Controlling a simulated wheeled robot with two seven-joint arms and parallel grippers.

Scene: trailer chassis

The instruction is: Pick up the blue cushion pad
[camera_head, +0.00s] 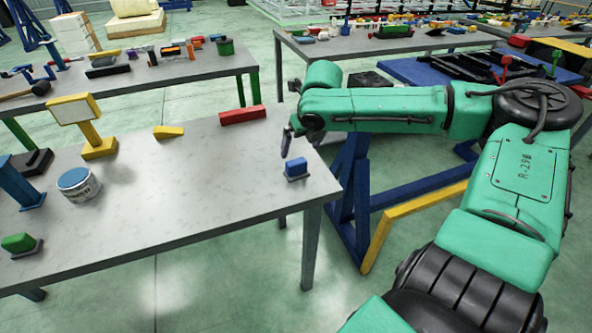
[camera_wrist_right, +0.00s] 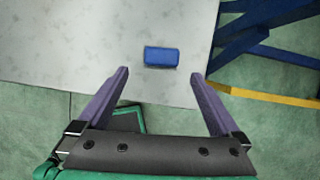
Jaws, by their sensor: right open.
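The blue cushion pad (camera_head: 296,168) is a small block on a darker base, sitting on the grey table near its right edge. In the right wrist view the pad (camera_wrist_right: 161,57) lies flat on the table, ahead of and between the finger lines. My right gripper (camera_head: 287,141) is above the table, a little above the pad in the head view. Its two fingers (camera_wrist_right: 160,72) are spread wide with nothing between them, and the pad is not touched. My left gripper does not show.
The grey table (camera_head: 190,185) also holds a red block (camera_head: 242,115), a yellow wedge (camera_head: 168,132), a yellow stand (camera_head: 98,146), a paint can (camera_head: 78,185) and a green pad (camera_head: 18,243). A blue frame (camera_head: 349,192) stands by its right edge. The table's middle is clear.

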